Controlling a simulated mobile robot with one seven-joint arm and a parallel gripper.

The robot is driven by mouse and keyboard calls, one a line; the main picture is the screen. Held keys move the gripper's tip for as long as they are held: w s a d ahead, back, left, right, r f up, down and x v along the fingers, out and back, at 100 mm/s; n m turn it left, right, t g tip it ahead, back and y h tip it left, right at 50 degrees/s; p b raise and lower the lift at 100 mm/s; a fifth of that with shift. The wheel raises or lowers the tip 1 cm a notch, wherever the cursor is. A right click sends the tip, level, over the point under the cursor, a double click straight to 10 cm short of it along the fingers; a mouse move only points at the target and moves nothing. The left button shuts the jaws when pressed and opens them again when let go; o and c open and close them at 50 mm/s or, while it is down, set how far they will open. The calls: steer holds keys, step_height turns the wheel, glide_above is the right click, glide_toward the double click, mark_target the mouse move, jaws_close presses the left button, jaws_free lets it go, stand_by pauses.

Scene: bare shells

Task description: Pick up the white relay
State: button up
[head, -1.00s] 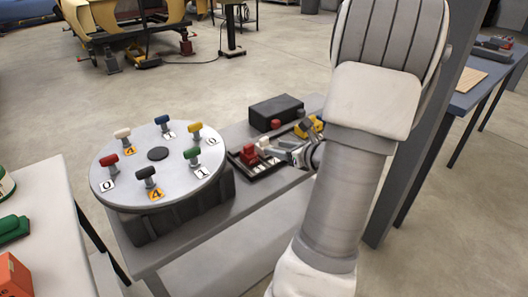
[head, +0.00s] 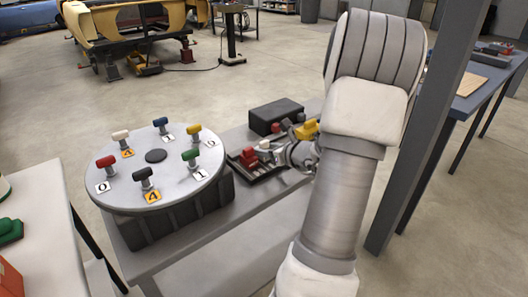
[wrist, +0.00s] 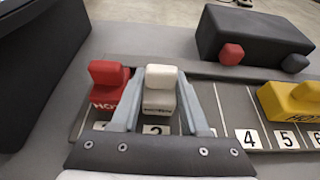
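The white relay (wrist: 160,95) stands upright in the rack's slot labelled 2 in the wrist view. It has a pale knob on top and black lettering on its front. My gripper (wrist: 160,82) has one finger on each side of it, with a narrow gap seeming to show at each side, so the fingers look open around it. In the head view my gripper (head: 274,153) is low over the rack, and the white relay (head: 264,144) is partly hidden by it.
A red relay (wrist: 107,85) stands close left of the left finger. A yellow relay (wrist: 292,103) stands to the right. Behind the rack is a black box (wrist: 255,38). A round turntable (head: 180,185) with several coloured knobs stands left on the bench.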

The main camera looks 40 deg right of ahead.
jaws_close()
